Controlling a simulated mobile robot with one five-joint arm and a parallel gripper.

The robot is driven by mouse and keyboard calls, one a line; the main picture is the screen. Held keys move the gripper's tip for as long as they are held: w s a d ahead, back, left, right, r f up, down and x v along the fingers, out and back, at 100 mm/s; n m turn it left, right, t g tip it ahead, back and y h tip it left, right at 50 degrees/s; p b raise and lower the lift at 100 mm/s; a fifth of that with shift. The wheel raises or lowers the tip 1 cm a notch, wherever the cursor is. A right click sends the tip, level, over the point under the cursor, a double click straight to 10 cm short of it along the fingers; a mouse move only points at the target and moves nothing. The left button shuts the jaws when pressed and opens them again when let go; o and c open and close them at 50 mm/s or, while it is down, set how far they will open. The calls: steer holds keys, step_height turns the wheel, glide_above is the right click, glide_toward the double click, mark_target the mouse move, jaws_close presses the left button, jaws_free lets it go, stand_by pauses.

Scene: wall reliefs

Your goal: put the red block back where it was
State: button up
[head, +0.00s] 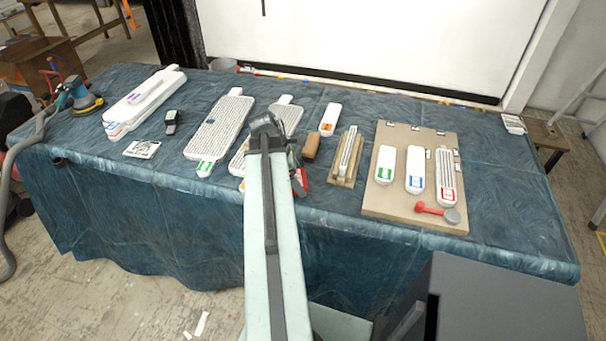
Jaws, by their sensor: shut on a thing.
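My arm reaches over the blue cloth-covered table (480,230) and hides much of what lies behind it. My gripper (294,172) shows only in part, as dark pieces at the right side of my arm. It is shut on the red block (300,182), of which a small red part shows beside the arm, near the table's front edge. The rest of the block and the fingertips are hidden. I cannot tell whether the block touches the table.
A brown block (311,146) and a wooden piece with a grooved white strip (346,156) lie to the right. Beyond is a tan board (400,207) with white reliefs and a red-handled tool (430,210). Grooved white panels (222,125) lie left.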

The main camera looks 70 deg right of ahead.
steer(key=shift+f, duration=0.2)
steer(key=o, duration=1.1)
steer(key=shift+r, duration=0.1)
steer(key=p+v, duration=1.1)
steer(key=v, duration=0.1)
steer(key=shift+s+r, duration=0.1)
steer(key=shift+r, duration=0.1)
